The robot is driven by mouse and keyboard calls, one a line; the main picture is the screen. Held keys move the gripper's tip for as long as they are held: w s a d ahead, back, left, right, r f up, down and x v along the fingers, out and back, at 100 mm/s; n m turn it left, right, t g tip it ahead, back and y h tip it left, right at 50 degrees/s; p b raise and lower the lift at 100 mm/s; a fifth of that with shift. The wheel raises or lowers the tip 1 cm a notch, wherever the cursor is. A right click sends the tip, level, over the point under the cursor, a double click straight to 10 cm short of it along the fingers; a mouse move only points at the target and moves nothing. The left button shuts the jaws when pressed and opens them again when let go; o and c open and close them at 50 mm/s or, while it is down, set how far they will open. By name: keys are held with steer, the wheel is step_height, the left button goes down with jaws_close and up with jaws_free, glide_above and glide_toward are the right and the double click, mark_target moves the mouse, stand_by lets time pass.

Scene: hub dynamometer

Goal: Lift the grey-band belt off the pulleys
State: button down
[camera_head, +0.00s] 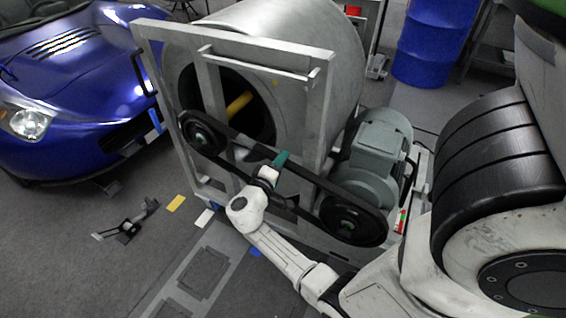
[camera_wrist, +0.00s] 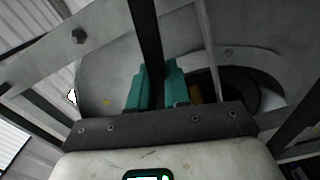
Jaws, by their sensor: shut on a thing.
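The black belt (camera_head: 318,178) runs as a long loop around the left pulley (camera_head: 199,133) and the larger right pulley (camera_head: 348,220). I cannot make out a grey band on it. My gripper (camera_head: 280,160) has teal fingers and is shut on the belt's upper run, between the two pulleys. In the wrist view the belt (camera_wrist: 144,35) comes down from the top edge and enters between the teal fingers (camera_wrist: 154,88). The fingers hide the held part, and my wrist covers some of the lower run in the head view.
A pale metal frame (camera_head: 270,47) stands behind the belt, with a large grey drum (camera_head: 325,50) beyond it. A grey motor (camera_head: 375,150) sits behind the right pulley. A blue car (camera_head: 70,80) is at left, a blue barrel (camera_head: 430,40) at back.

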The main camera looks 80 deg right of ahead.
steer(key=shift+v, duration=1.1)
stand_by(0.6)
steer(key=shift+w+a+r, duration=0.1)
steer(key=shift+w+a, duration=0.1)
steer(key=shift+a, duration=0.1)
steer(key=shift+v, duration=1.35)
stand_by(0.3)
steer(key=v, duration=1)
steer(key=shift+a+r, duration=0.2)
steer(key=shift+a, duration=0.05)
stand_by(0.6)
